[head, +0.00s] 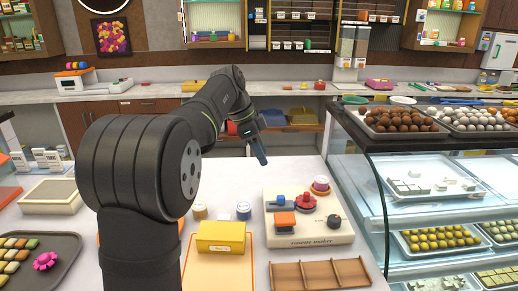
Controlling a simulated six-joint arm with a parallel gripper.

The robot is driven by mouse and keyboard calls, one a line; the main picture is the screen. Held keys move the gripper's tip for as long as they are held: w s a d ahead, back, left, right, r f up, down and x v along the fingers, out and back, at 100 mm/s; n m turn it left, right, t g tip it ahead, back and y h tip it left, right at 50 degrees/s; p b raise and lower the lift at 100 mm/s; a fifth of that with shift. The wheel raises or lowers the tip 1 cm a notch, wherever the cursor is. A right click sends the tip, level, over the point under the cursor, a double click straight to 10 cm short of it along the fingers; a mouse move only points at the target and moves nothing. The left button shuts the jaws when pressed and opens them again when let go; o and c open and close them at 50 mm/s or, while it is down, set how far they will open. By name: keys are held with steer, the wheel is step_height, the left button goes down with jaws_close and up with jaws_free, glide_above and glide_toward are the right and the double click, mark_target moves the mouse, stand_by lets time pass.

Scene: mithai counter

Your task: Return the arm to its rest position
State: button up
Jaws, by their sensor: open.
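My arm rises from the bottom left of the head view, bends at a large dark joint and reaches up and to the right over the counter. My gripper (259,150) hangs above the back part of the counter, fingers pointing down and to the right. It is open and I see nothing between the fingers. It is apart from the toy-like cream board (335,236), which sits on the counter below and to its right. My arm hides part of the counter at left.
A yellow box (221,236) stands on an orange-edged mat (191,275). A wooden divided tray (320,274) lies in front of the board. A glass display case (368,150) with trays of sweets borders the right. A dark tray (62,268) lies at left. The counter's back right is clear.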

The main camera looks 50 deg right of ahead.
mark_target(279, 197)
steer(key=shift+w+a+r, duration=0.15)
steer(key=shift+r, duration=0.35)
steer(key=x, duration=1.7)
steer(key=shift+f, duration=0.3)
steer(key=shift+w+a, duration=0.2)
steer(key=shift+w, duration=0.05)
